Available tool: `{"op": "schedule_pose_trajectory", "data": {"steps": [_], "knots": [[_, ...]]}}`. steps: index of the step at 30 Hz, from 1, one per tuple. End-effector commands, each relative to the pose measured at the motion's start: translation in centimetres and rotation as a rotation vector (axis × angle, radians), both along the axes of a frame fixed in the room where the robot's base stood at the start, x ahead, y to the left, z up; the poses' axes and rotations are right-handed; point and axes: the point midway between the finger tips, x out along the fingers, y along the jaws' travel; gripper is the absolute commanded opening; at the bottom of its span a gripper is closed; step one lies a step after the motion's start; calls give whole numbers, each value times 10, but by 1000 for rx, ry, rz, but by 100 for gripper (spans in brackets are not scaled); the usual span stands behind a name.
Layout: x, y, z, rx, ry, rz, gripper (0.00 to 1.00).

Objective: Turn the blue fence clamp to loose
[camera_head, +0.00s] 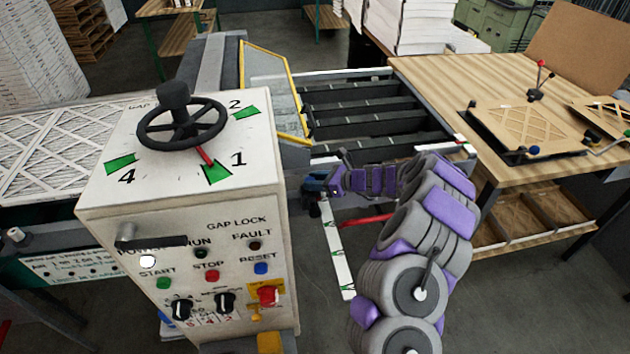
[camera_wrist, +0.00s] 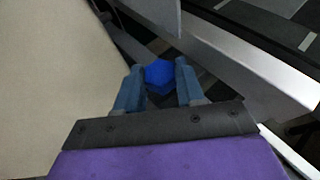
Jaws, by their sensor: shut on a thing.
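The blue fence clamp knob (camera_wrist: 159,74) shows in the wrist view between the two fingertips of my gripper (camera_wrist: 159,86). The fingers are closed on its sides. In the head view my gripper (camera_head: 316,186) reaches left to the gap beside the control box, at the near end of the roller frame. The clamp itself is mostly hidden there behind the gripper and the box. I cannot tell from these frames which way the clamp is set.
The cream control box (camera_head: 190,240), with a black handwheel (camera_head: 181,125) on top, stands close left of my gripper. A metal rail (camera_wrist: 255,65) runs along the right in the wrist view. A red bar (camera_head: 366,218) lies below my arm. A wooden table (camera_head: 440,85) stands at the right.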

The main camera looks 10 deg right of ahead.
Motion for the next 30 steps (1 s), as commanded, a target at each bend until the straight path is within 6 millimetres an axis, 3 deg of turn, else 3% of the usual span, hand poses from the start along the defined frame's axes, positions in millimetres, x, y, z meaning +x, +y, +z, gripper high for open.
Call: {"op": "schedule_pose_trajectory", "data": {"steps": [4, 29, 30], "knots": [[1, 0, 1, 0, -1, -2, 8], [4, -2, 1, -1, -3, 115, 8], [4, -2, 1, 0, -3, 115, 41]]}}
